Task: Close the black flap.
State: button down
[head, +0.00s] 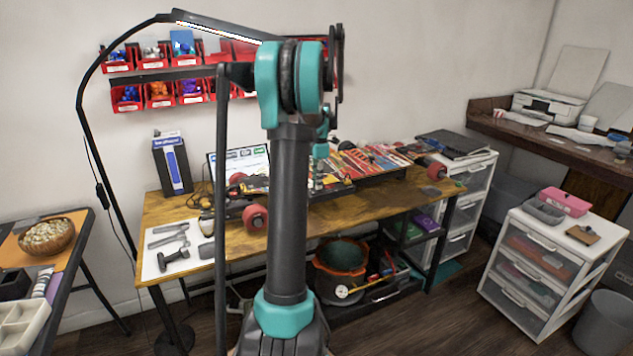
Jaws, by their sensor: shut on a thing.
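My arm rises through the middle of the view and bends at its teal elbow, hiding part of the workbench. My gripper (318,186) shows only in part just right of the arm, low over the bench. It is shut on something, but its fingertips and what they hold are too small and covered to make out. A dark-edged panel with a pale, printed face (246,158) stands up on the bench left of the arm. I cannot tell for certain which dark piece is the black flap.
The wooden workbench (400,196) carries skateboards, red wheels (255,217) and a white mat with tools (165,266). A lamp pole (104,170) stands at the left. Red bins (191,97) hang on the wall. White drawers (530,275) stand at the right.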

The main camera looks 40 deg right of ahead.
dwell(0.3)
jog(key=c, duration=1.5)
grip_release()
jog(key=shift+c, duration=0.2)
notch_tip(320, 180, up, 12)
jog(key=shift+d, duration=0.15)
jog(key=s+a+f+m+t, duration=0.1)
jog(key=a+f+m, duration=0.25)
jog(key=a, duration=0.95)
jog(key=s+a+f+m+t, duration=0.1)
jog(key=a+f+m, duration=0.3)
jog(key=a, duration=0.8)
jog(key=s+a+f+m+t, duration=0.1)
jog(key=s+a+f+m, duration=0.3)
jog(key=s+a+f, duration=0.2)
jog(key=s+a+f+m+t, duration=0.1)
jog(key=s+a+f+m, duration=0.2)
jog(key=s+a+f, duration=0.4)
jog(key=s+a, duration=0.2)
jog(key=a, duration=0.3)
jog(key=shift+s+a+f+m, duration=0.2)
jog(key=shift+s+a+m, duration=0.15)
jog(key=shift+s+a, duration=0.05)
